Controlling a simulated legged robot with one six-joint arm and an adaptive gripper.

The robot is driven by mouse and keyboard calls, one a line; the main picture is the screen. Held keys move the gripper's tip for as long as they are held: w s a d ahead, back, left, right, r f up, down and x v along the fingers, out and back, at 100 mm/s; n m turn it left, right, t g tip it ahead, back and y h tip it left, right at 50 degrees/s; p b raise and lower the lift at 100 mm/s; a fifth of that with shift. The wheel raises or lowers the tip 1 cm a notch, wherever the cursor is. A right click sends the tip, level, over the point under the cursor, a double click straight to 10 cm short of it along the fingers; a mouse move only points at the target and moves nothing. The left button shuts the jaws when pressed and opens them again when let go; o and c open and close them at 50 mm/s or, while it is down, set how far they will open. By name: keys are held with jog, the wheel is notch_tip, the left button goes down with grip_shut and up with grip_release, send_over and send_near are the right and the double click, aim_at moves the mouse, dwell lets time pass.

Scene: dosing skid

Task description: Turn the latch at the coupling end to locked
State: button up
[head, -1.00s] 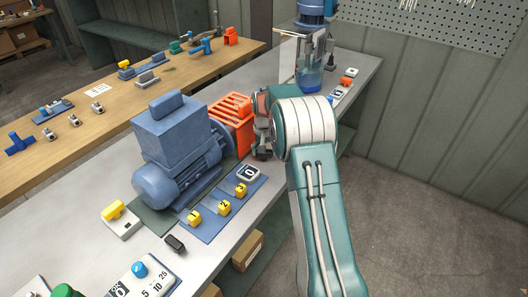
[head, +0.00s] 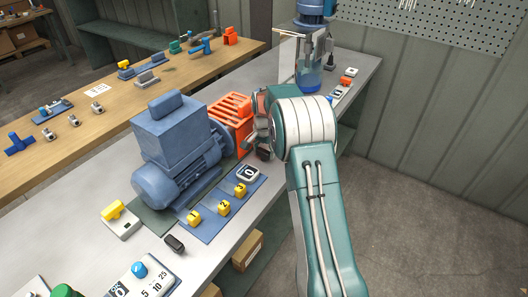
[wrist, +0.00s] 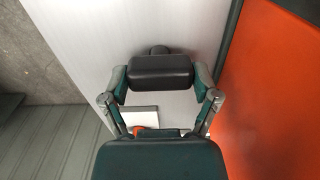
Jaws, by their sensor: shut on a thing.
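My gripper (head: 261,135) is beside the orange slotted coupling guard (head: 232,112), at the motor's coupling end, in the head view. In the wrist view, my gripper (wrist: 161,82) has its two fingers on either side of a dark rounded handle, which looks like the latch (wrist: 160,72), and is shut on it. A dark round part shows just behind the handle. The orange face of the guard (wrist: 275,90) fills the right side of the wrist view. In the head view my gripper and arm mostly hide the latch, and its angle and any lock marks cannot be read.
The blue motor (head: 175,140) stands left of the guard. A blue plate with yellow numbered blocks (head: 225,207) and a white "0" tile (head: 248,174) lie in front. A clear-walled pump unit (head: 308,65) stands behind. Open floor lies right of the bench.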

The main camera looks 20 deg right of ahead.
aim_at(263, 150)
jog(key=shift+a+f, duration=0.1)
jog(key=shift+f, duration=0.05)
jog(key=o, duration=1)
jog(key=shift+c, duration=0.2)
notch_tip(263, 150, up, 12)
